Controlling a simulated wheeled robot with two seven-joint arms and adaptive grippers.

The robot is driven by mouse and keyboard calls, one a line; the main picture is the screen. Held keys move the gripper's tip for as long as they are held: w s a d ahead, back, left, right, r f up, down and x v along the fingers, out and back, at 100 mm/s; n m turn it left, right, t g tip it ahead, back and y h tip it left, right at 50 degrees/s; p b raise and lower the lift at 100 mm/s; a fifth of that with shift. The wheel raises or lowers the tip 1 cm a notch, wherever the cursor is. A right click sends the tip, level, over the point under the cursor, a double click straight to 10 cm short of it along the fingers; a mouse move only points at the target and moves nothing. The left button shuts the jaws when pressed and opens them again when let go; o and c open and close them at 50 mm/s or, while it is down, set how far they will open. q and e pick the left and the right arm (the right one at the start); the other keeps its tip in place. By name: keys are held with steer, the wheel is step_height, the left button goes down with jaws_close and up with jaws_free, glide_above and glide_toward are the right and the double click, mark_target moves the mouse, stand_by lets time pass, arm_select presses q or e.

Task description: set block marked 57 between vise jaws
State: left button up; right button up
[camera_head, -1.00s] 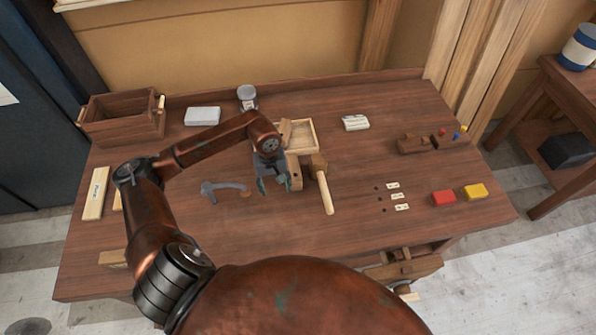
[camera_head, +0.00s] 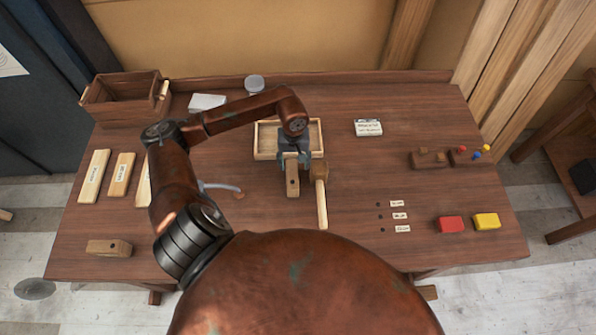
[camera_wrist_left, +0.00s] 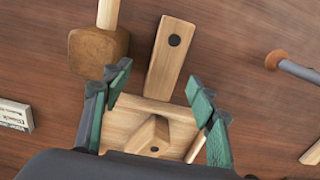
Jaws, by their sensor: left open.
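My left gripper (camera_head: 293,160) is open and empty, above the front edge of a shallow wooden tray (camera_head: 262,153). A pale wooden block with a dark round spot (camera_head: 292,184) lies just in front of the tray; the left wrist view shows it (camera_wrist_left: 171,52) just beyond the open fingertips (camera_wrist_left: 157,84). A second small block (camera_wrist_left: 150,135) sits in the tray between the fingers in that view. Another block with a dark spot (camera_head: 109,248) lies at the bench's front left. I cannot read a 57 on any block. The vise jaws are hidden now. My right gripper is out of view.
A mallet (camera_head: 321,198) lies close right of the front block. Labelled wood strips (camera_head: 94,176), a wooden crate (camera_head: 125,97), and red (camera_head: 451,224) and yellow (camera_head: 486,221) blocks stand farther off. The bench's right middle is mostly clear.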

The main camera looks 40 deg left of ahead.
mark_target(292, 173)
arm_select(q)
steer(key=shift+s+f, duration=0.3)
steer(key=shift+f, duration=0.15)
steer(key=f+p, duration=0.2)
steer(key=shift+s+f, duration=0.2)
steer(key=shift+f, duration=0.15)
step_height(292, 173, down, 3)
steer(key=shift+a+r+p, duration=0.1)
steer(key=shift+a+p, duration=0.05)
steer(key=shift+p, duration=0.2)
steer(key=c, duration=0.8)
jaws_close()
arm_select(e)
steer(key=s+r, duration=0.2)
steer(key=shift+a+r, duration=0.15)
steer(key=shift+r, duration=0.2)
